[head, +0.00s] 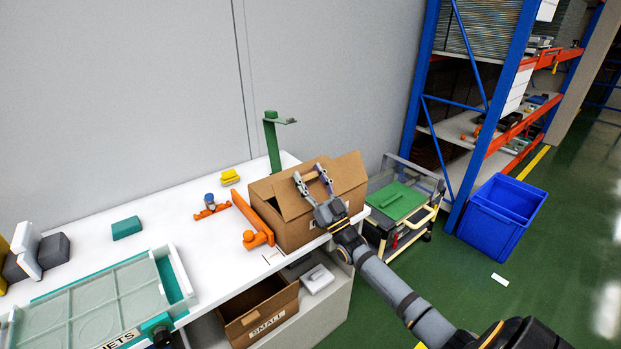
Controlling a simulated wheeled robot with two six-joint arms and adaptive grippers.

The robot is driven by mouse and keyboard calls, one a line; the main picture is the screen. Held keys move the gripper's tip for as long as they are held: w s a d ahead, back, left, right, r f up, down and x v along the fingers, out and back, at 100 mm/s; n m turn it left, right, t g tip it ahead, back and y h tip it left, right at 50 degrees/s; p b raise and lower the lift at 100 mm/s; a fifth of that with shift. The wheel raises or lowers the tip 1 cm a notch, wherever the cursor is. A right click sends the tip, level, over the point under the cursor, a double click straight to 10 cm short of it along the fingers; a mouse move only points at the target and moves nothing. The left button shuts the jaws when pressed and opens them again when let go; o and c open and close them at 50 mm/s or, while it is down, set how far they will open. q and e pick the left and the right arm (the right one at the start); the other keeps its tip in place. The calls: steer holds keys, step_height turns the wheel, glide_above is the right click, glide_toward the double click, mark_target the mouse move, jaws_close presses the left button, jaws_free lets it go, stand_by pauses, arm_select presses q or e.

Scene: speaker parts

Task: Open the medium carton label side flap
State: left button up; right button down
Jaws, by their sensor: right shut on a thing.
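The brown cardboard carton (289,234) stands at the right end of the white table. One flap (347,176) sticks out at its right. Another flap (289,203) slopes at its near upper side, beside my right gripper. My right gripper (309,173) is at the top of the carton, its fingers pointing up and away, shut on a carton flap. The exact contact is too small to see. The arm hides part of the carton's front and most of any label there. My left gripper is not in view.
An orange fixture (253,218) lies just left of the carton, with a green stand (272,143) behind. A small carton (262,316) sits below the tabletop. A cart (397,202) and blue bin (502,213) stand at the right. The middle table (180,222) has free room.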

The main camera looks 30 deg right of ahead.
steer(key=shift+r, duration=0.1)
stand_by(0.7)
steer(key=shift+c, duration=2.2)
jaws_free()
steer(key=shift+s+f, duration=0.35)
steer(key=shift+f, duration=0.05)
steer(key=v, duration=1.1)
steer(key=shift+s, duration=0.1)
